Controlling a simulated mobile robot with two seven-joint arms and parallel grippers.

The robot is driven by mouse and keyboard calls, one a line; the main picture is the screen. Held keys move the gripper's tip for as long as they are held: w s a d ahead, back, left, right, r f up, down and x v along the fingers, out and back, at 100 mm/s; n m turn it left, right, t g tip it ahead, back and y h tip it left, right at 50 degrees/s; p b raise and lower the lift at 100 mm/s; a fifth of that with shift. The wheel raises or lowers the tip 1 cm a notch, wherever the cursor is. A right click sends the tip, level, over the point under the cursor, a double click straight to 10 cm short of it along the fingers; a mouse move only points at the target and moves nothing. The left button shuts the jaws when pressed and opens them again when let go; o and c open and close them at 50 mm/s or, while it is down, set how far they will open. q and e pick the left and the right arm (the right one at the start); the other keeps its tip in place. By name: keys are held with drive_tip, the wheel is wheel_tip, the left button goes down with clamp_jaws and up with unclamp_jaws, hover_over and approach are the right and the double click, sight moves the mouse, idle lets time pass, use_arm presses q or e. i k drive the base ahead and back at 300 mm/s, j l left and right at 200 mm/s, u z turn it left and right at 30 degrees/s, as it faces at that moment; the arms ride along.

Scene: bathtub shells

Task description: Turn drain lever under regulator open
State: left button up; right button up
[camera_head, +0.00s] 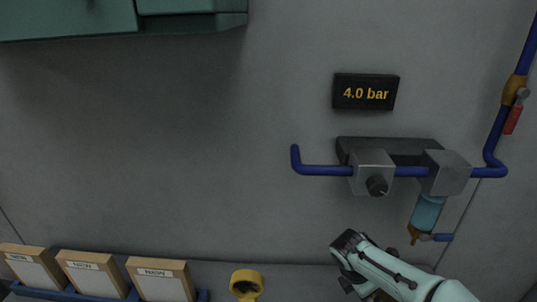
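The regulator (371,172) is a grey block with a black knob (377,186), mounted on the wall at right. To its right a second grey block (446,172) carries a translucent blue bowl (427,212) below it. A brass drain fitting (414,233) sits at the bowl's lower end, with a short blue drain lever (441,237) pointing sideways to the right. My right arm comes in from the lower right, and its dark gripper (347,262) is below and left of the bowl, apart from the lever. Its fingers are too unclear to read. My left gripper is out of view.
A display (365,93) reads 4.0 bar. Blue pipe (322,171) runs through the blocks and up to a red-handled valve (513,119) at right. Several cardboard boxes (90,273) stand at lower left, near a yellow ring-shaped object (246,281). A green cabinet (190,15) hangs at upper left.

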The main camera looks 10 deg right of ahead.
sight(424, 237)
drive_tip(key=k, duration=1)
